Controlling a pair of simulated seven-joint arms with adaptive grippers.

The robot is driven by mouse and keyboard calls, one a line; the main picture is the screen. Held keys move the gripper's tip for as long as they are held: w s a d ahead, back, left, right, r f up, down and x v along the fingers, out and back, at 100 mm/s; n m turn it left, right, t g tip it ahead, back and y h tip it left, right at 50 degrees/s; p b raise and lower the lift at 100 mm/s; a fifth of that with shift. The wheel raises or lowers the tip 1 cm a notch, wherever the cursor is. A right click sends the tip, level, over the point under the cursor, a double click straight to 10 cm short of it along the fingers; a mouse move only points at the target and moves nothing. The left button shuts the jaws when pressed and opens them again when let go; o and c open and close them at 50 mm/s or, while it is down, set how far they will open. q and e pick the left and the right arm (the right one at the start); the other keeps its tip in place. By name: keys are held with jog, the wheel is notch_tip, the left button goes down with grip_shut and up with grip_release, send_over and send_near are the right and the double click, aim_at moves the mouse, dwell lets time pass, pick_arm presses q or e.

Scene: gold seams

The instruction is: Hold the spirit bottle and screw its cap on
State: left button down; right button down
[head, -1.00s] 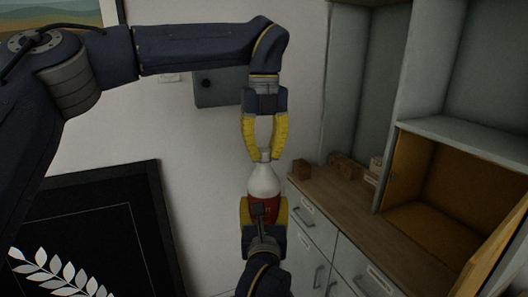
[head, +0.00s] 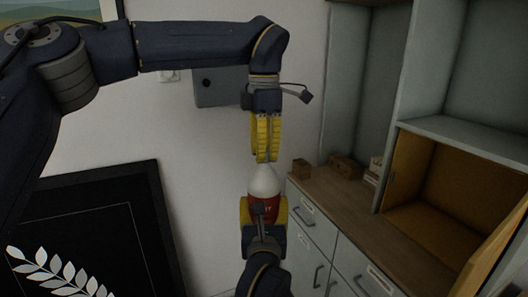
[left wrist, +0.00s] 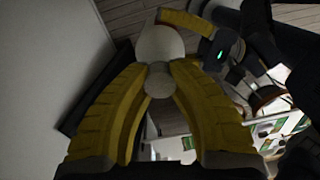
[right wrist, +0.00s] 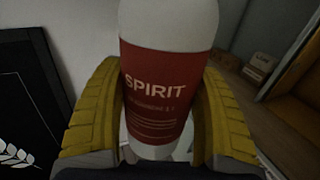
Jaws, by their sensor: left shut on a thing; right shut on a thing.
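The spirit bottle (head: 264,184) is white with a red label and stands upright in the head view. My right gripper (head: 264,212) is shut around its lower body from below. The right wrist view shows the bottle (right wrist: 165,85) between both yellow fingers, its SPIRIT label facing the camera. My left gripper (head: 266,158) points down directly above the bottle, in line with it. In the left wrist view its fingers are shut on the round grey cap (left wrist: 159,84), with the bottle's white shoulder (left wrist: 160,45) just beyond. The fingers hide the cap and neck in the head view, so I cannot tell the thread contact.
A wooden counter (head: 340,195) with small boxes (head: 345,165) over grey drawers stands to the right. An open orange-lined cabinet (head: 440,195) is further right. A black panel with a white leaf design (head: 90,235) is at the lower left. A grey wall box (head: 218,88) is behind my left wrist.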

pick_arm(q)
jog(key=m, duration=0.5)
jog(key=c, duration=1.2)
grip_release()
jog(key=shift+c, duration=0.2)
notch_tip(320, 180, up, 12)
jog(key=shift+w, duration=0.3)
jog(key=shift+f, duration=0.1)
